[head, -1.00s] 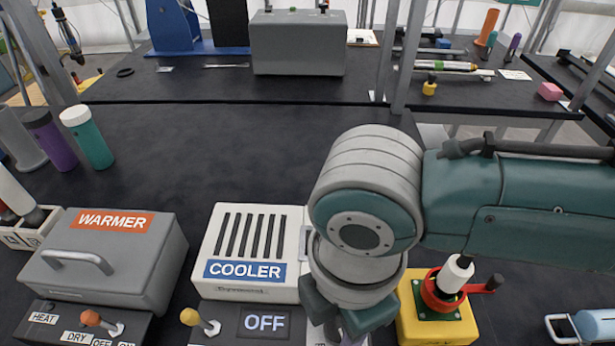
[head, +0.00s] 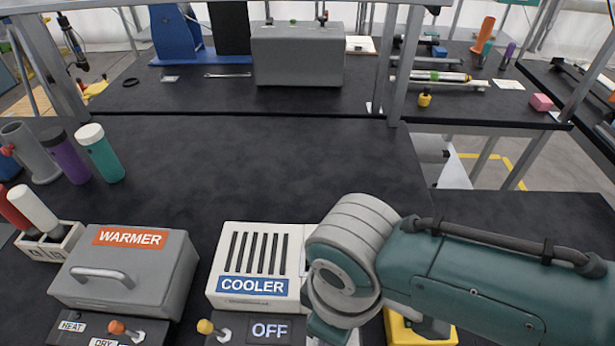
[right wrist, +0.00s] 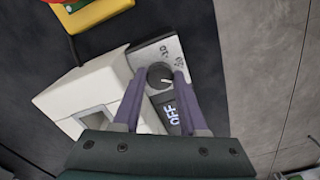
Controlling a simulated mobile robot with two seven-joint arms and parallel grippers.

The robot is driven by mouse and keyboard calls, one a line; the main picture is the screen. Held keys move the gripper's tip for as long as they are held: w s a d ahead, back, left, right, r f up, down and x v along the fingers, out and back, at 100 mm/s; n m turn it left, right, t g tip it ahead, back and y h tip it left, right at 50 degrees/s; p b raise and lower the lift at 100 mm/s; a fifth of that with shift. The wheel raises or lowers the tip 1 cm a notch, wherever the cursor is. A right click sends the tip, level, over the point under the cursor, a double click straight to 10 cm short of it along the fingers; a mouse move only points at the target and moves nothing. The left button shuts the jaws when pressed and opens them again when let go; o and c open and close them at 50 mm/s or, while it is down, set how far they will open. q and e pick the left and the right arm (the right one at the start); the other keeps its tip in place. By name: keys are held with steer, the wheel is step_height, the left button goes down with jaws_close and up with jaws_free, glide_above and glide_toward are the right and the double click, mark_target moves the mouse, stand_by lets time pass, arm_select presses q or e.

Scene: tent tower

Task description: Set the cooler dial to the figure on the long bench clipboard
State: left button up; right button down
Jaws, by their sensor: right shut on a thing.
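The white cooler (head: 230,302) with a slotted top and blue label stands at the front middle in the head view. Its small display (head: 269,329) reads OFF. In the right wrist view the round dark dial (right wrist: 160,75) with a pale pointer line sits on a grey plate with small figures that I cannot read surely. My right gripper (right wrist: 160,78) is shut on the dial, one purple finger on each side. In the head view my right arm hides the dial. A tan board with white paper (head: 360,44), perhaps the clipboard, lies on the back bench; its writing is unreadable. My left gripper is out of view.
The grey warmer (head: 150,262) stands left of the cooler. A yellow box (head: 398,330) is partly hidden by my right arm. The bench middle is clear.

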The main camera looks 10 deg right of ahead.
steer(key=m, duration=0.2)
steer(key=shift+r+m+p, duration=0.1)
steer(key=shift+m+p, duration=0.2)
steer(key=shift+p, duration=0.1)
steer(key=shift+m+p, duration=0.3)
steer(key=shift+m, duration=1.1)
steer(key=shift+c, duration=2.2)
jaws_free()
